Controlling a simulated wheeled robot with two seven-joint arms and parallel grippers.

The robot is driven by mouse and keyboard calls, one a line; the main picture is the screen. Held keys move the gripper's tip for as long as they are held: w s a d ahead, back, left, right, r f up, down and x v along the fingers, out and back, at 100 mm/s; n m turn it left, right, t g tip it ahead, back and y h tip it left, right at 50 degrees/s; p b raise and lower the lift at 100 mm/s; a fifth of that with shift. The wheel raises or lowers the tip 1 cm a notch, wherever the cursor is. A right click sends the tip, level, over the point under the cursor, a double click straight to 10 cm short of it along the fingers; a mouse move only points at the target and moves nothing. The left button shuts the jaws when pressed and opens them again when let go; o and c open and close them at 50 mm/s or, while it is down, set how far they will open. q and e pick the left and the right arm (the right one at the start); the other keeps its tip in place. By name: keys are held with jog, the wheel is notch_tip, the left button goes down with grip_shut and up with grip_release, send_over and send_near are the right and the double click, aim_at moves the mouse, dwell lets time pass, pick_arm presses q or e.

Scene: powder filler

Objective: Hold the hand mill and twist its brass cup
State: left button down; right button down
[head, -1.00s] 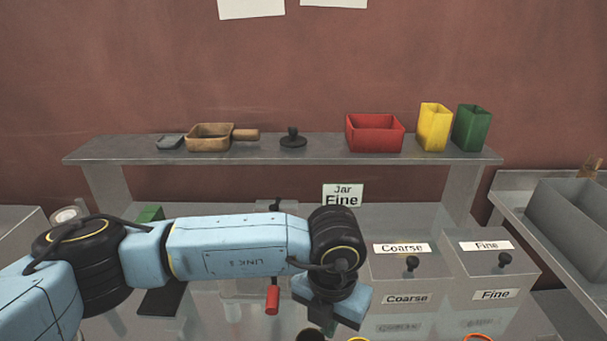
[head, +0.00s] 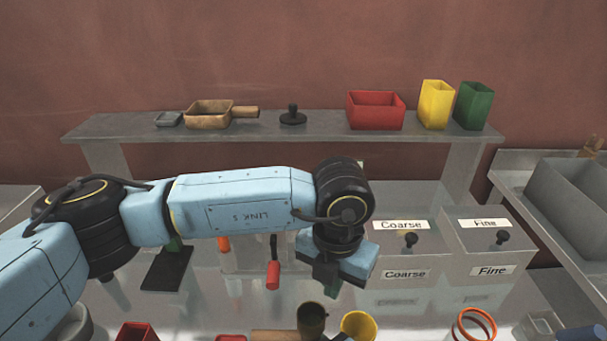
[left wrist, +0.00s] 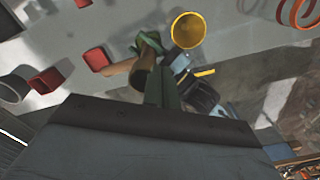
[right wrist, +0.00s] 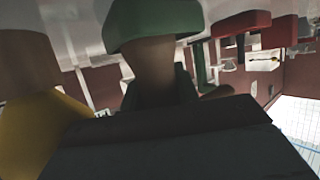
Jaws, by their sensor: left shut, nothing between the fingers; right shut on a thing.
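The hand mill appears at the bottom edge of the head view. Its dark brown, open-mouthed brass cup (head: 311,318) shows beside a tan wooden bar (head: 275,336). The cup also shows in the left wrist view (left wrist: 143,76), with a green part nearby. My left gripper (left wrist: 163,88) is shut and empty, pointing down close to the cup. In the head view the left gripper (head: 332,288) is above and slightly right of it.
A yellow cup (head: 358,326) stands just right of the mill. Coarse (head: 405,252) and Fine (head: 490,246) boxes stand behind. A red-handled tool (head: 273,272) is behind the mill. A shelf (head: 230,128) spans the back.

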aim_at(311, 321)
pick_arm(q)
notch_tip(311, 321, up, 3)
jog(key=shift+f, duration=0.1)
dwell(0.3)
jog(key=a+r+n, duration=0.1)
jog(key=a+n, duration=0.5)
jog(key=n, duration=0.6)
notch_tip(311, 321, down, 7)
jog(key=shift+w, duration=0.3)
jog(key=shift+s+d, duration=0.25)
dwell(0.6)
